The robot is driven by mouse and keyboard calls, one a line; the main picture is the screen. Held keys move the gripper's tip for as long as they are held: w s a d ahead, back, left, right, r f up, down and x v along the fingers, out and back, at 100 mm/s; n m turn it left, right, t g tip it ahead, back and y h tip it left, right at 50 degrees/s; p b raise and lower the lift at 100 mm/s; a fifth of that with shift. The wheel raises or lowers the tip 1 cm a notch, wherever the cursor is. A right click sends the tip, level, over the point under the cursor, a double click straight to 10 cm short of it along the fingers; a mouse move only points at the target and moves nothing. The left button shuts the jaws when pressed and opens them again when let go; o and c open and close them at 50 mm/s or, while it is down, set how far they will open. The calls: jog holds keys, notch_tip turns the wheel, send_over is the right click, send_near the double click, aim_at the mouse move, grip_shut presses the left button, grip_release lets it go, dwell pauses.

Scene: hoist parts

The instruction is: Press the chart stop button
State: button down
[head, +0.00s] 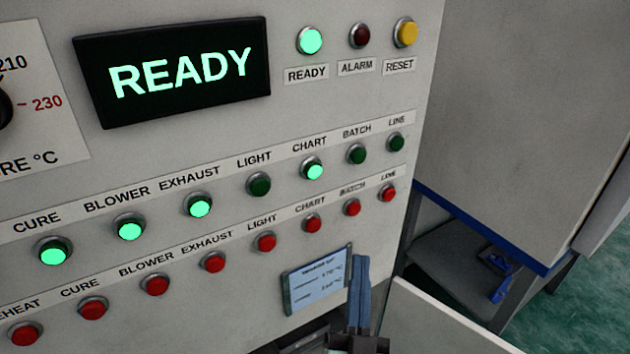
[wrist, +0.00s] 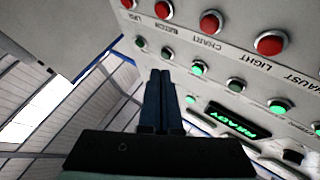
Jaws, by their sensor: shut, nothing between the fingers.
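The chart stop button is the red button (head: 312,223) under the CHART label in the lower row of the head view. It also shows as a red button (wrist: 210,22) at the top of the wrist view, which sees the panel upside down. The green CHART button (head: 312,168) above it is lit. My gripper (head: 361,260) is shut and empty, below and to the right of the red chart button, in front of the lower panel. In the wrist view my fingertips (wrist: 160,73) are together, apart from the red button.
Red LIGHT (head: 265,242) and BATCH (head: 352,207) buttons sit close on either side. A READY display (head: 170,72) is lit above. A small data plate (head: 316,281) is beside my fingers. A grey cabinet (head: 520,120) stands at the right.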

aim_at(313, 225)
jog(key=shift+p+v, duration=0.8)
jog(key=shift+v, duration=0.1)
jog(key=shift+a, duration=0.1)
jog(key=w+a+b, duration=0.2)
jog(key=w+a, duration=0.3)
jog(key=w, duration=0.2)
jog(key=shift+w+a+b, duration=0.1)
jog(key=shift+w+b, duration=0.05)
jog(key=shift+b, duration=0.15)
dwell(1.6)
jog(key=shift+w+a, duration=0.2)
jog(key=shift+w, duration=0.1)
